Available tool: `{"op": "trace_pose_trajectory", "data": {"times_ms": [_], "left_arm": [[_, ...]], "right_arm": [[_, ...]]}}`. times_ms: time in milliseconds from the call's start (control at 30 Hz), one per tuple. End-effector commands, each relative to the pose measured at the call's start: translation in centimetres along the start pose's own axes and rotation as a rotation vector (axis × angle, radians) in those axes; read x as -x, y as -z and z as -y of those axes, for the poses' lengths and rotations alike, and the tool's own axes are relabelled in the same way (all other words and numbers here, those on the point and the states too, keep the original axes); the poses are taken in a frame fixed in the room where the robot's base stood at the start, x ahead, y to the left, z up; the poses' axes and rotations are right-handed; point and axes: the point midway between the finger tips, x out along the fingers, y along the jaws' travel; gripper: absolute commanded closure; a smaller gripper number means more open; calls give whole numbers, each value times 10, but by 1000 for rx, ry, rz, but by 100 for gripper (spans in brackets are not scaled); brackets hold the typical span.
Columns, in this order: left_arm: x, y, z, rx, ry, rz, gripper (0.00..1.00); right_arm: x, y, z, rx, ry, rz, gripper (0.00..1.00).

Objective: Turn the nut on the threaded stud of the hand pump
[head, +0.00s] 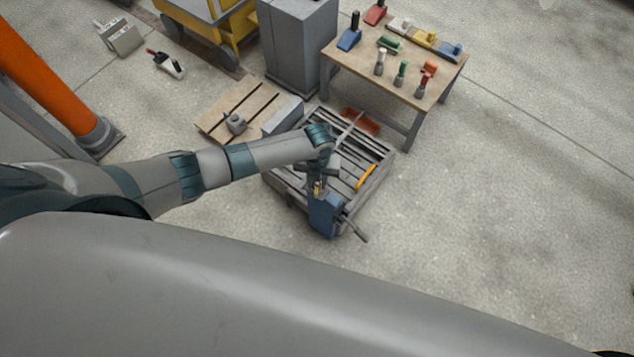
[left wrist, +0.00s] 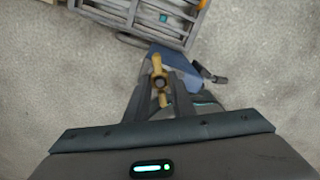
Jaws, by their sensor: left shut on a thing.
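The hand pump (head: 323,219) is a blue body with a dark lever sticking out to the lower right, at the front of a slatted grey pallet. In the left wrist view the blue pump (left wrist: 180,66) lies just beyond the fingers. A brass-coloured winged nut (left wrist: 157,66) shows there around the dark end of the threaded stud (left wrist: 160,83). My left gripper (head: 317,184) reaches down over the pump. In the left wrist view its fingers (left wrist: 162,85) are shut on the nut, one on each side. The stud's lower part is hidden. My right gripper is not in view.
The floor to the right is clear.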

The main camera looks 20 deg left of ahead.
Motion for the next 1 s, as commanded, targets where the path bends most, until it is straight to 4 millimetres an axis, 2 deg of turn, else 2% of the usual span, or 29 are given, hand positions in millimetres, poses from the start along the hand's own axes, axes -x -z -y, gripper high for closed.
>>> {"op": "trace_pose_trajectory", "data": {"times_ms": [400, 733, 1000], "left_arm": [[0, 0, 0, 53, 0, -1, 100], [1, 0, 0, 308, -1, -1, 100], [-1, 0, 0, 338, -1, -1, 100]], "right_arm": [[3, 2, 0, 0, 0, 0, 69], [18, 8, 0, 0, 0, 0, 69], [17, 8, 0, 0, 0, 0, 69]]}}
